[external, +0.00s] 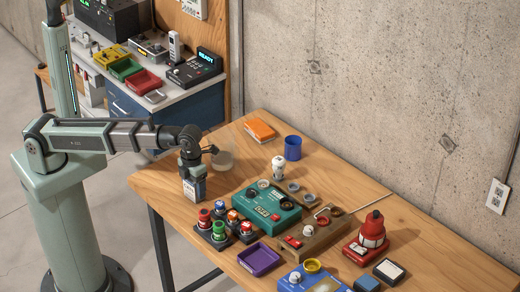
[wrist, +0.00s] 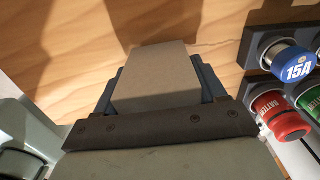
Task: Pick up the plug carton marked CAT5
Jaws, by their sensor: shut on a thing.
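My gripper (external: 192,174) points down over the left part of the wooden table. It is shut on a small carton (external: 194,190), which shows a white and blue face in the external view. Its marking is too small to read there. In the wrist view the carton (wrist: 158,75) shows a plain grey-brown face between the two dark fingers of my gripper (wrist: 160,90). No lettering shows on that face. The carton is upright near the table's left edge; I cannot tell whether its bottom touches the wood.
The fuse holder (external: 225,230) with coloured caps and a teal box (external: 268,212) are nearby. An orange box (external: 259,130) and blue cup (external: 293,148) stand farther back. A purple tray (external: 259,260) lies in front.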

